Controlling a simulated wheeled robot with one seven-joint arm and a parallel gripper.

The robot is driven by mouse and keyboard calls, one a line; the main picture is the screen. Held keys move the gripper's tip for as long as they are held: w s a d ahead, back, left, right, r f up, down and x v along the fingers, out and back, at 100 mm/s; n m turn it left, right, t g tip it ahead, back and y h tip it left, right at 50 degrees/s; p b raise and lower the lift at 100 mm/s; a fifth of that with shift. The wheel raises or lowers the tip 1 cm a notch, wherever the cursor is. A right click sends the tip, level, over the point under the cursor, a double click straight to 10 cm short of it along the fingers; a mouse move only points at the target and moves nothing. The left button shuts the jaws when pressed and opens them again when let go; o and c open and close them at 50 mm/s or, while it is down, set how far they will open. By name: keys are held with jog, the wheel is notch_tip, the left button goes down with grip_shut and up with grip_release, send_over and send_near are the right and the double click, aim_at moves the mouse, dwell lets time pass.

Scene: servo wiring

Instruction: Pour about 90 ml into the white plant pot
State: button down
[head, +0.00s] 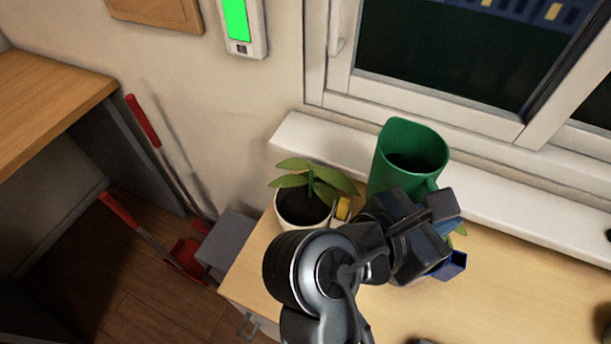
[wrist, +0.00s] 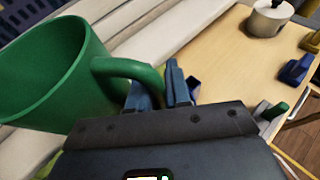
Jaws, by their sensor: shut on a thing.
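A green jug (head: 384,170) stands out above the back of the wooden worktop, close to the window sill. My gripper (wrist: 160,88) is shut on the jug's handle (wrist: 130,68). The jug (wrist: 45,70) looks roughly upright; its inside is dark and I cannot tell the liquid level. The white plant pot (head: 291,219) with dark soil and a green leafy plant sits left of the jug. A yellow tag (head: 343,208) shows at its right side. My arm covers the pot's lower right. The jug's mouth is to the right of the pot, not over it.
A blue pot (head: 452,266) with a leaf above it is partly hidden behind my gripper. The window sill (head: 530,222) runs behind the jug. A lidded metal pot (wrist: 268,18) and a blue object (wrist: 295,72) are farther along the worktop (head: 500,300). The worktop's right side is mostly clear.

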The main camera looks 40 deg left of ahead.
aim_at(407, 181)
jog(key=shift+a, duration=0.1)
jog(key=shift+s+a+r+n+t+h, duration=0.35)
jog(key=shift+a+r+n+t+h, duration=0.15)
jog(key=shift+a+n+t+h, duration=0.4)
jog(key=shift+s+a+r+n+t+h, duration=0.4)
jog(key=shift+a+r+n+t, duration=0.25)
jog(key=shift+n+t, duration=0.45)
jog(key=shift+s+a+r+n+t+h, duration=0.4)
jog(key=shift+a+n+t+h, duration=0.2)
jog(key=shift+a+n+t, duration=0.4)
jog(key=shift+n+t, duration=0.3)
jog(key=shift+t, duration=0.3)
jog(key=shift+s+a+n+t+b, duration=0.2)
jog(key=shift+n+t+b, duration=0.3)
jog(key=shift+b, duration=0.45)
jog(key=shift+s+a+n+t+b, duration=0.1)
jog(key=shift+a+n+t+b, duration=0.35)
jog(key=shift+t+b, duration=0.35)
jog(key=shift+r, duration=0.15)
